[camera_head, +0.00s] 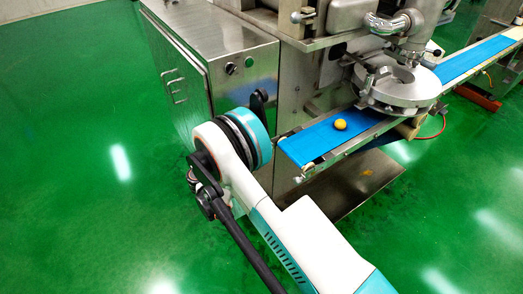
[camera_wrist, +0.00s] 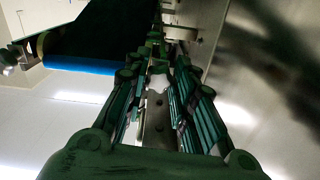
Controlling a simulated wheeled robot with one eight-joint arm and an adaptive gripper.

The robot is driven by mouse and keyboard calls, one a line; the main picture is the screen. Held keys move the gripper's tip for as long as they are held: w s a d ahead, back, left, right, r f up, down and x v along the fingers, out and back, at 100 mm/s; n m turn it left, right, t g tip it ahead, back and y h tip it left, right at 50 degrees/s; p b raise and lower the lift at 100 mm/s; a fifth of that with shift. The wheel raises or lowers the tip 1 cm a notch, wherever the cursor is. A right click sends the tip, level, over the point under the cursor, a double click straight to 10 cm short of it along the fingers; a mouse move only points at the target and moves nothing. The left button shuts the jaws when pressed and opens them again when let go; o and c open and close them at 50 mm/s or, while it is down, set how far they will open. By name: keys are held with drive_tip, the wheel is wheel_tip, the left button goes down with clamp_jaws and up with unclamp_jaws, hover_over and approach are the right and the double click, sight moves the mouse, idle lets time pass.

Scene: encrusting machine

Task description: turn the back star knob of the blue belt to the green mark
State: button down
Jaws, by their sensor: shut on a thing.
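The blue belt (camera_head: 318,142) runs from beside my wrist toward the upper right in the head view. Its blue end roller edge (camera_wrist: 80,66) shows at the left of the wrist view. In the wrist view my gripper (camera_wrist: 158,68) is shut on a small pale piece (camera_wrist: 158,82) between its fingers, which looks like the star knob; its outline is too dim to tell its turn. In the head view my wrist hides most of the gripper and the back knob. A small pale knob (camera_head: 298,179) shows at the near corner of the belt end. I cannot make out the green mark.
A steel cabinet (camera_head: 185,75) with handles stands behind my wrist, close to it. A yellow ball (camera_head: 340,124) lies on the belt before the round steel head (camera_head: 398,90). A steel plate (camera_head: 367,172) lies below the belt. The green floor at left is clear.

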drive_tip(key=shift+f, duration=0.1)
drive_tip(key=c, duration=1.3)
unclamp_jaws()
drive_tip(key=shift+c, duration=0.2)
drive_tip(key=shift+a, duration=0.1)
drive_tip(key=v, duration=1.2)
